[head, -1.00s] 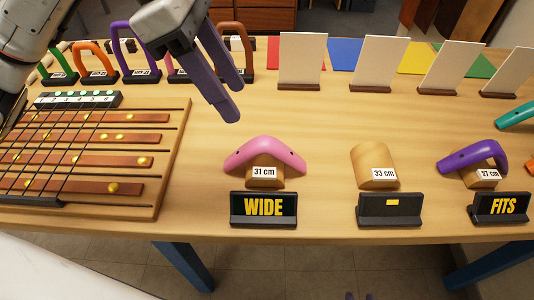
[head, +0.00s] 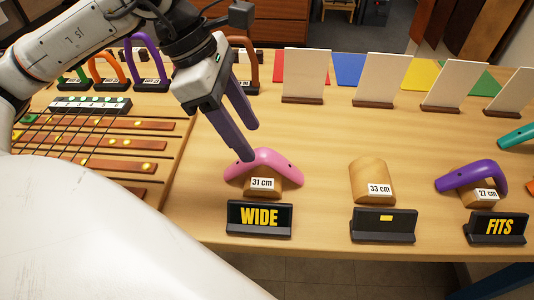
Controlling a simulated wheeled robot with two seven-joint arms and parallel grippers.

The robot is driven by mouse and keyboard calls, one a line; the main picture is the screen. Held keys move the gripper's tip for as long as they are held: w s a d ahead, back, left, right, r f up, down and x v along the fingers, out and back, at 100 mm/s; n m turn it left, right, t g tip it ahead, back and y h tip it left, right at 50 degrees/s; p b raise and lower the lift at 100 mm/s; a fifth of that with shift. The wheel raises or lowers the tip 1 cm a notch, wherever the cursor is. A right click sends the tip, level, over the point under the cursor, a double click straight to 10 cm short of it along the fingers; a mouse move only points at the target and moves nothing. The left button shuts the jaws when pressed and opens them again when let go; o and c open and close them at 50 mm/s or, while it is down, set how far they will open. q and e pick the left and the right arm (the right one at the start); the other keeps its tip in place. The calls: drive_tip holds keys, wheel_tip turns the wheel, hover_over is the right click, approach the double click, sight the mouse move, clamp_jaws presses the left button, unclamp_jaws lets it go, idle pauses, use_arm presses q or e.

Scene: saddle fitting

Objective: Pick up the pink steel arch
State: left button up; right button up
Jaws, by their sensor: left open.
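The pink steel arch (head: 276,160) sits over a wooden block labelled 31 cm (head: 263,184), behind a black sign reading WIDE (head: 259,217). My left gripper (head: 249,143) is open and empty, its two purple-grey fingers pointing down. One fingertip is just above or at the back of the arch's crown; I cannot tell if it touches. The other finger is farther back and to the right. My right gripper is not in view.
A bare 33 cm block (head: 371,180) stands to the right, then a purple arch (head: 470,175) on a 27 cm block behind a FITS sign (head: 497,228). Upright white panels (head: 305,75) line the back. A stringed wooden board (head: 176,165) lies at left.

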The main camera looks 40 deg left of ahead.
sight(263, 157)
use_arm(q)
drive_tip(key=shift+x, duration=2.75)
drive_tip(key=shift+w+d+r, duration=0.1)
clamp_jaws()
